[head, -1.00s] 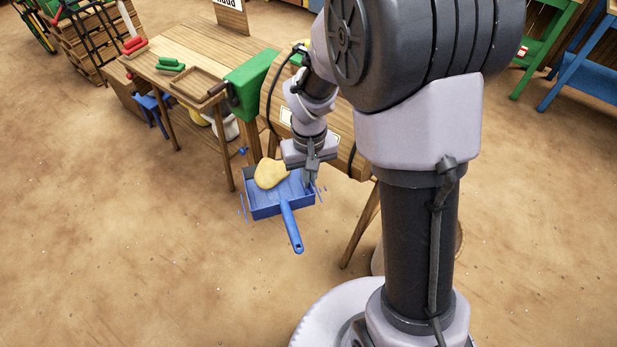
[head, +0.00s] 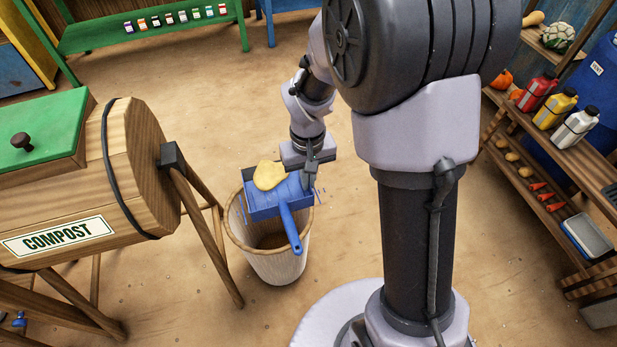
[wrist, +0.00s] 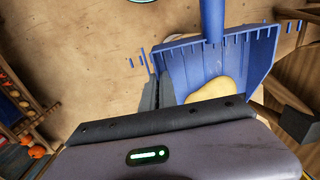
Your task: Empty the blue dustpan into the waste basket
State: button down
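The blue dustpan (head: 262,205) hangs over the waste basket (head: 278,266), a pale basket with a tan rim, in the head view. Its handle points toward the near side of the basket. A yellowish lump (head: 269,175) lies in the pan, and it also shows in the wrist view (wrist: 212,90). My gripper (head: 309,180) is at the pan's right side, its dark fingers shut on the side wall. In the wrist view the fingers (wrist: 158,92) pinch the pan's left edge. The pan looks about level. The basket's inside is partly hidden by the pan.
A wooden compost tumbler (head: 140,170) on legs stands close left of the basket. Shelves with bottles (head: 555,105) and vegetables stand at the right. A green bench (head: 155,30) is at the back. Open floor lies between.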

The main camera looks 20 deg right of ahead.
jog(key=shift+a, duration=0.1)
jog(key=w+d+f+n+y, duration=0.2)
jog(key=w+d+f+n, duration=0.1)
jog(key=w+f+n, duration=1.65)
jog(key=a+m+h, duration=0.1)
jog(key=a+h, duration=0.5)
jog(key=h, duration=0.4)
jog(key=shift+w+p, duration=0.3)
jog(key=shift+p, duration=0.05)
jog(key=shift+a+m, duration=0.1)
jog(key=shift+m, duration=0.15)
